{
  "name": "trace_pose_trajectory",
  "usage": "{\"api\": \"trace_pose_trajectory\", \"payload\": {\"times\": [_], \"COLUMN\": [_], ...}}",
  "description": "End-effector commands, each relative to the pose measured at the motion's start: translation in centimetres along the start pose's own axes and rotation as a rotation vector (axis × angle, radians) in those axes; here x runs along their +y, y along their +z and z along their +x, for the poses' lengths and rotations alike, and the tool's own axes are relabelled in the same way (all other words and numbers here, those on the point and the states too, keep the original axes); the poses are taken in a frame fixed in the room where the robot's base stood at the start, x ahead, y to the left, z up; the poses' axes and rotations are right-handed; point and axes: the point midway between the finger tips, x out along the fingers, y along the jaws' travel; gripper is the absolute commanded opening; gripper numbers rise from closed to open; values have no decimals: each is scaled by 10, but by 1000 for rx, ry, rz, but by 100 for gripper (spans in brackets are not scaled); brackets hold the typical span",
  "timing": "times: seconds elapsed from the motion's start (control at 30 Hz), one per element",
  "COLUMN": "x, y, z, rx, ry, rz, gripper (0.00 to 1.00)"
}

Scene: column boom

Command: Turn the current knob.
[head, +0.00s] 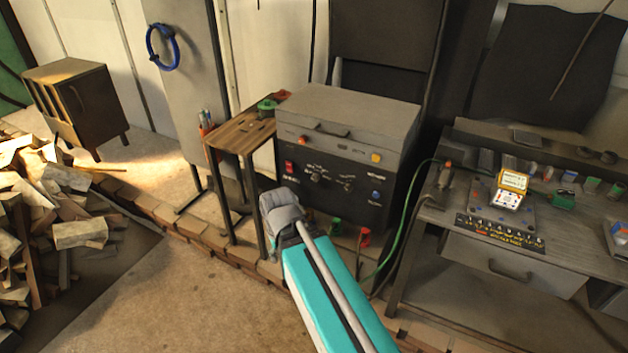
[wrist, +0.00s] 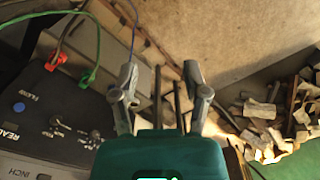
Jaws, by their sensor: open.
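A grey machine with a dark front panel (head: 330,172) stands in the middle of the head view. Two small knobs show on it, a left one (head: 317,178) and a right one (head: 346,186); their labels are too small to read, so I cannot tell which is the current knob. In the wrist view the panel lies at the left, rotated, with small knobs (wrist: 95,136) and (wrist: 57,122). My gripper (wrist: 160,72) is open and empty, its fingers to the right of the panel and apart from the knobs.
A red switch (head: 289,167) and a blue button (head: 375,195) are on the panel. Green and red cable plugs (wrist: 88,78) stick out near it. A wooden side table (head: 240,135) stands left, a workbench (head: 520,270) right. Firewood (head: 75,225) lies far left; the floor between is clear.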

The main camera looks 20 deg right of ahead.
Motion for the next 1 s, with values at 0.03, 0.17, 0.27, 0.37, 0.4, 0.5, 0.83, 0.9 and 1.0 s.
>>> {"api": "trace_pose_trajectory", "payload": {"times": [0.03,0.17,0.27,0.37,0.4,0.5,0.83,0.9,1.0], "x": [0,3,9,32,37,52,108,118,132], "y": [0,-4,-12,-24,-30,-47,-115,-129,-149], "z": [0,6,14,26,32,47,89,96,104], "rx": [1,8,21,43,53,82,165,175,185], "ry": [1,16,47,97,123,202,534,607,712], "rz": [0,-8,-22,-54,-66,-107,-300,-346,-414], "gripper": [74,82,82,82,82,82,82,82,82]}}
